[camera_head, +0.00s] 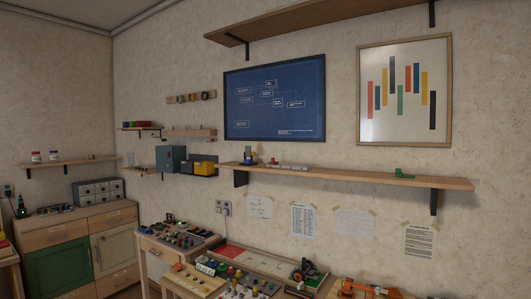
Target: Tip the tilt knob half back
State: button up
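I cannot pick out the tilt knob with certainty. Several small knobs and switches stand on the panels at the bottom middle, among them a grey panel (187,236) and a pale wooden board (198,280). Another panel with several coloured knobs (250,286) sits at the bottom edge, partly cut off. They are too small for me to tell how any knob is tilted. My gripper is not in view.
A black and orange device (305,273) and an orange piece (370,288) lie at the bottom right. A long wall shelf (350,177) juts out above the bench. A green and wood cabinet (85,250) stands at the left.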

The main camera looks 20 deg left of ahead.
aim_at(248, 148)
jog(key=i+j, duration=0.1)
jog(key=j, duration=0.3)
jog(key=i+j+z, duration=0.1)
jog(key=j, duration=0.25)
jog(key=i+j, duration=0.15)
jog(key=j, duration=0.25)
jog(key=i+j, duration=0.1)
jog(key=j, duration=0.3)
jog(key=i+j+z, duration=0.1)
jog(key=j, duration=0.25)
